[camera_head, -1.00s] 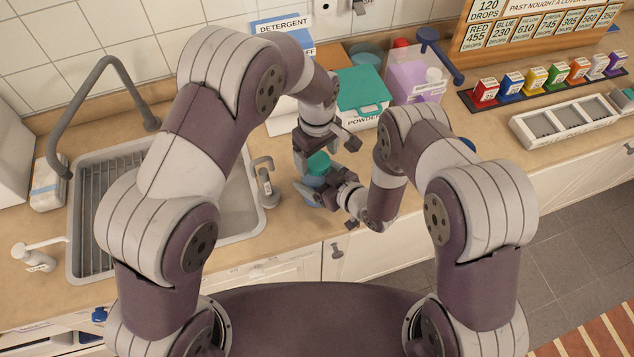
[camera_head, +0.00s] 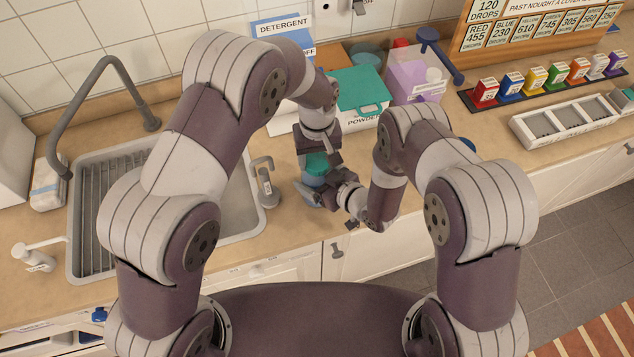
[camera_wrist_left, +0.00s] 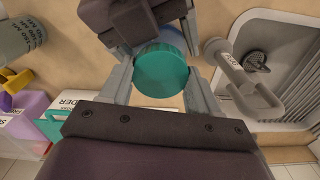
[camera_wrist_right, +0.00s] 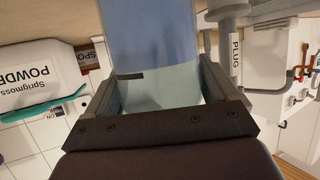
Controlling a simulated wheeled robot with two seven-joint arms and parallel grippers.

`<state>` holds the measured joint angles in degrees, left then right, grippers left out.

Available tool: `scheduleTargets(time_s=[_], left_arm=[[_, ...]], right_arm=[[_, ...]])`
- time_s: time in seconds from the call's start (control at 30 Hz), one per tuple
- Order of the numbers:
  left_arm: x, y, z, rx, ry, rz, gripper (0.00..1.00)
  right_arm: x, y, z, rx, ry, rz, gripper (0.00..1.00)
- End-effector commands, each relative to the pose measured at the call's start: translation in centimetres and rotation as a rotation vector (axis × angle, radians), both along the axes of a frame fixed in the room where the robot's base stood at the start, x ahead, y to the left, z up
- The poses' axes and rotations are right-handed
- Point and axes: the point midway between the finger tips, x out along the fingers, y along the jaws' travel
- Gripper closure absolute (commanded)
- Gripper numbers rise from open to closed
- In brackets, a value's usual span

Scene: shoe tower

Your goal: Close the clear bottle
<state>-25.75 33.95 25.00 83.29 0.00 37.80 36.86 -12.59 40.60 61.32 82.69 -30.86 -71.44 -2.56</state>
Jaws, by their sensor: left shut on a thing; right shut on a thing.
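The clear bottle, tinted blue, stands on the counter right of the sink; its body (camera_wrist_right: 155,40) fills the middle of the right wrist view. My right gripper (camera_wrist_right: 157,60) is shut on the bottle's body from the side. A teal round cap (camera_wrist_left: 161,72) sits at the bottle's top, seen from above in the left wrist view. My left gripper (camera_head: 316,158) comes down from above and is shut on the cap. In the head view the cap (camera_head: 317,163) shows between the two grippers, which hide most of the bottle. The cap's seating on the neck is hidden.
A powder box with a teal lid (camera_head: 362,92), a detergent box (camera_head: 284,27) and a purple container (camera_head: 415,75) stand behind. The counter's front edge is close.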

Motion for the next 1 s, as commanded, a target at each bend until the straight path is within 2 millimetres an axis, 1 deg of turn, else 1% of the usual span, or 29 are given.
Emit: scheduleTargets(time_s=[0.1, 0.3, 0.33, 0.37, 0.4, 0.67, 0.77, 0.9, 1.0], left_arm=[[0.0, 0.0, 0.0, -0.001, -0.001, -0.059, 0.75], [0.0, 0.0, 0.0, -0.001, -0.001, -0.056, 0.75], [0.0, 0.0, 0.0, -0.001, -0.001, -0.056, 0.29], [0.0, 0.0, 0.0, -0.001, -0.001, -0.056, 0.19], [0.0, 0.0, 0.0, -0.001, -0.001, -0.056, 0.13], [0.0, 0.0, 0.1, -0.001, -0.001, -0.054, 0.13], [0.1, 0.0, 1.1, -0.002, -0.002, -0.054, 0.13], [0.1, 0.0, 3.1, -0.002, -0.002, -0.054, 0.13], [0.0, 0.0, 4.1, -0.001, -0.001, -0.054, 0.13]], right_arm=[[0.0, 0.0, 0.1, 0.001, -0.002, 0.001, 0.98], [0.0, 0.0, 0.1, 0.001, -0.002, 0.001, 0.98], [0.0, 0.0, 0.1, 0.001, -0.002, 0.001, 0.98], [0.0, 0.0, 0.1, 0.001, -0.002, 0.001, 0.98], [0.0, 0.0, 0.1, 0.001, -0.002, 0.0, 0.98], [0.0, 0.0, 0.1, 0.001, -0.002, 0.0, 0.98], [0.0, 0.0, 0.1, 0.001, -0.002, 0.0, 0.98], [0.0, 0.0, 0.1, 0.001, -0.002, 0.0, 0.98], [0.0, 0.0, 0.1, 0.001, -0.002, 0.0, 0.98]])
